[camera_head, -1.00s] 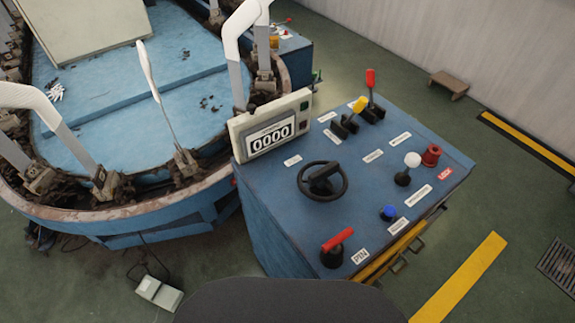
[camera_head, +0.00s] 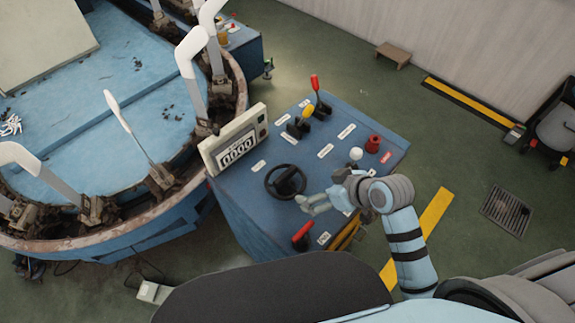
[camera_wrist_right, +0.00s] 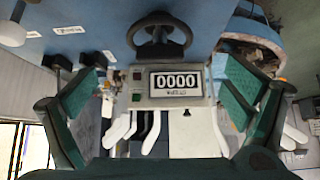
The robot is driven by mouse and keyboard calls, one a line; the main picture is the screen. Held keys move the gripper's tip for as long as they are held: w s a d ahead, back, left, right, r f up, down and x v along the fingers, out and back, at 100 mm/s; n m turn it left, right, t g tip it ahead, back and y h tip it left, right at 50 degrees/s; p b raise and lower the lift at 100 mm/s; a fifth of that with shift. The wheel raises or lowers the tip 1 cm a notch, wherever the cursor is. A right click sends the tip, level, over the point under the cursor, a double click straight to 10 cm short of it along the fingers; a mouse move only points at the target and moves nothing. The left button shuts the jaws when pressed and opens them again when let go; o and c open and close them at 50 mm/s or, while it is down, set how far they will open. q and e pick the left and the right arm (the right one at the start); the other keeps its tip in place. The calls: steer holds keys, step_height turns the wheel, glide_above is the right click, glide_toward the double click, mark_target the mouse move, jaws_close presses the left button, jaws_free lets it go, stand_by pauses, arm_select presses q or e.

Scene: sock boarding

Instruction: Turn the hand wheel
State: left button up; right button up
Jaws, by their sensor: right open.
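The black hand wheel (camera_head: 287,182) lies on the sloped top of the blue control console (camera_head: 240,215), left of its middle. It also shows at the top of the right wrist view (camera_wrist_right: 159,36), upside down. My right gripper (camera_head: 306,205) is just to the lower right of the wheel in the head view, apart from it as far as I can tell. In the right wrist view its two green-padded fingers (camera_wrist_right: 165,85) are spread wide with nothing between the pads. My left gripper is not in view.
A counter display (camera_head: 237,146) reading 0000 stands at the console's left edge. A red-handled lever (camera_head: 302,233), yellow lever (camera_head: 304,115), white knob (camera_head: 356,154) and red button (camera_head: 373,143) are around the wheel. The round blue machine with white sock forms (camera_head: 191,52) is at left.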

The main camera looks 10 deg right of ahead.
mark_target(286, 174)
steer(key=shift+n+y, duration=0.3)
steer(key=shift+y, duration=0.1)
steer(key=w+b+x, duration=0.1)
steer(key=x, duration=0.4)
steer(key=w+r+b+x, duration=0.1)
steer(key=x, duration=0.4)
steer(key=w+r+b+x, duration=0.1)
steer(key=x, duration=0.4)
steer(key=shift+a+r, duration=0.1)
steer(key=shift+a, duration=0.25)
steer(key=shift+t, duration=0.3)
steer(key=c, duration=1.2)
